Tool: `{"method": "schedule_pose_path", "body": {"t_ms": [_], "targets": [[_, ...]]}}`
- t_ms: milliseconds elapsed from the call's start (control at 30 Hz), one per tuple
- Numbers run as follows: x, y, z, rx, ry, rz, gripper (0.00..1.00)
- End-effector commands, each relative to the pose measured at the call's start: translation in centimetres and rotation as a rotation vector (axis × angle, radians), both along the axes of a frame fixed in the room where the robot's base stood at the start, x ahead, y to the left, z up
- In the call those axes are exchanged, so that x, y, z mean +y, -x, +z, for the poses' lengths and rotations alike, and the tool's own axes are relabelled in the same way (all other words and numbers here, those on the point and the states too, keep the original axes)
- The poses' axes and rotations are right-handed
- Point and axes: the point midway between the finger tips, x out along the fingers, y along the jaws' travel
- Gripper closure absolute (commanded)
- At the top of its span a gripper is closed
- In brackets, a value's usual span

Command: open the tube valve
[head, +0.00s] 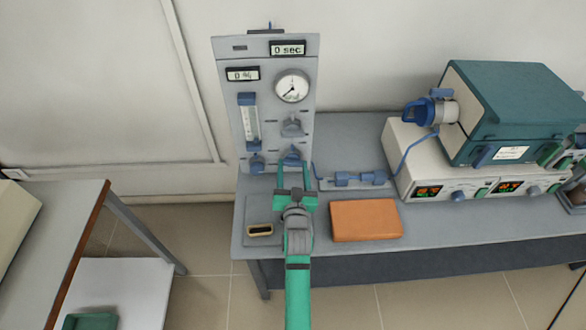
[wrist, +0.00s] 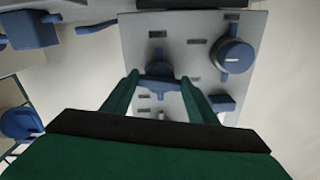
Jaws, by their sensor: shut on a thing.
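An upright grey control panel (head: 265,100) stands at the left end of the grey bench. Low on its right side is a blue valve handle (head: 291,154), which also shows in the wrist view (wrist: 159,70) between my fingertips. My gripper (head: 294,168) reaches the panel from the front, its two green fingers shut on this blue valve handle, one on each side. The fingers partly hide the handle. A second blue knob (head: 257,162) sits to its left on the panel, and a grey knob (head: 292,128) is above it.
An orange block (head: 366,220) lies on the bench right of my arm, and a small dark-and-yellow item (head: 260,230) lies left of it. A blue tube with fittings (head: 360,179) runs to a teal furnace (head: 515,105) on a white unit. Another table (head: 55,240) stands at left.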

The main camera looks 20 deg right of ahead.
Motion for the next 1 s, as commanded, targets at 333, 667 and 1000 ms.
{"method": "schedule_pose_path", "body": {"t_ms": [333, 667, 1000], "targets": [[0.13, -0.01, 0.04, -0.089, -0.309, 0.000, 0.69], [0.24, -0.04, 0.12, -0.175, -0.609, 0.000, 0.69], [0.29, -0.07, 0.20, -0.263, -0.919, 0.000, 0.69]]}}
